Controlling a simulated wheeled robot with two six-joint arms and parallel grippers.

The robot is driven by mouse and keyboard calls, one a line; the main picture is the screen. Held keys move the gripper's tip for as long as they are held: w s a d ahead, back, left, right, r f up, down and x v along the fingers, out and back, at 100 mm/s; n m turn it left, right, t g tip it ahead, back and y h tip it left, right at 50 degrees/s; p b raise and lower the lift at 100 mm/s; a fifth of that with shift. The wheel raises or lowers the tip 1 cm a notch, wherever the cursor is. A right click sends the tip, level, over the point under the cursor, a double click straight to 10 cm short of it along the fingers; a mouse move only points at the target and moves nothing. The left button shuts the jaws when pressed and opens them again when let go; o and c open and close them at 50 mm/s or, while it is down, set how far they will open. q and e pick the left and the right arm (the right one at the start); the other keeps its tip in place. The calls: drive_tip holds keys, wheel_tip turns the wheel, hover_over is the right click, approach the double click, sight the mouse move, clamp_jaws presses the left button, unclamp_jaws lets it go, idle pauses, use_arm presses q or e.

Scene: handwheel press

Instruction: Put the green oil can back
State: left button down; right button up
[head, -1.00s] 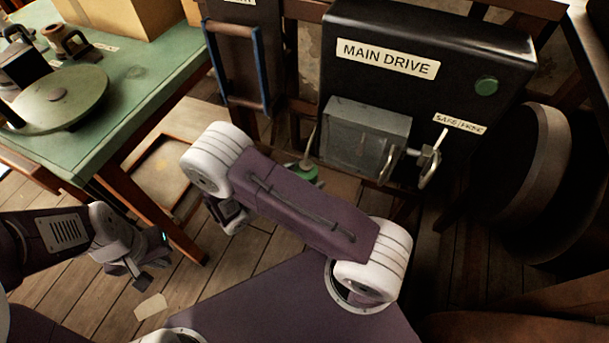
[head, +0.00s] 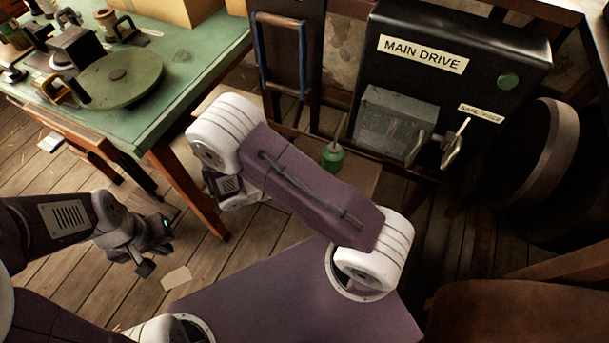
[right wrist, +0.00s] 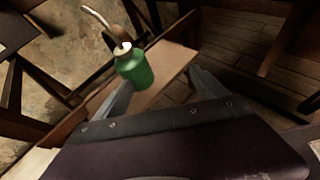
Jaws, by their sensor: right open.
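The green oil can (head: 332,158), with a thin spout, is above or on a low wooden board (head: 362,188) below the main drive box. I cannot tell whether it rests there. In the right wrist view the can (right wrist: 135,68) is near the left finger of my right gripper (right wrist: 163,92). The fingers are wide apart and not closed on it. My right gripper is hidden behind my own arm in the head view. My left gripper (head: 153,258) hangs low at the left, over the floor, apart from the can. Its jaw opening is unclear.
The black main drive box (head: 435,75) has a grey guard (head: 395,122) and a metal handle (head: 455,143). A green-topped table (head: 190,75) with a round plate (head: 118,80) and tools stands left. A big dark wheel (head: 545,150) is at right. Floor near my left gripper is mostly clear.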

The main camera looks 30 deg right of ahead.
drive_tip(key=s+a+r+m+g+y, duration=0.3)
drive_tip(key=s+m+y, duration=0.4)
drive_tip(key=m+y, duration=0.4)
wheel_tip(320, 180, up, 25)
drive_tip(key=w+a+m+t+y+p, duration=0.1)
drive_tip(key=m+t+p, duration=0.3)
drive_tip(key=p, duration=1.7)
drive_tip(key=shift+w+a+m+y+p, duration=0.3)
drive_tip(key=shift+w+m+y, duration=0.35)
drive_tip(key=shift+m, duration=0.65)
drive_tip(key=shift+w, duration=0.1)
drive_tip(key=shift+c, duration=0.3)
